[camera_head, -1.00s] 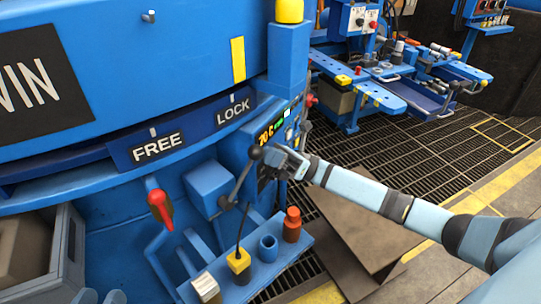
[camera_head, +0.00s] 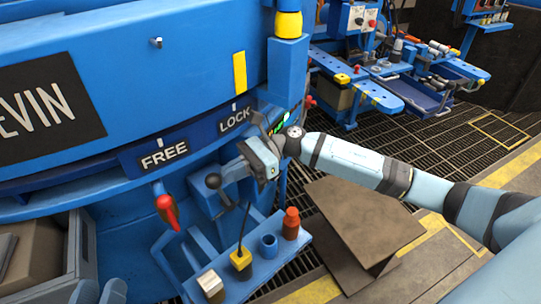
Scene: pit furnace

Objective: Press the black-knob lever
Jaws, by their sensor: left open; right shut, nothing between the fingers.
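The black-knob lever (camera_head: 213,181) is on the blue machine, below the FREE and LOCK labels. Its round knob is up and leans left of its pivot. My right gripper (camera_head: 228,173) comes in from the right, shut and empty. Its fingertips are right beside the knob and appear to touch its right side. The gripper hides part of the panel behind it.
Below is a blue shelf with a yellow-based joystick (camera_head: 240,259), a blue cup (camera_head: 268,246) and a red-brown bottle (camera_head: 291,223). Brown plates (camera_head: 365,225) lie on the grating at right.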

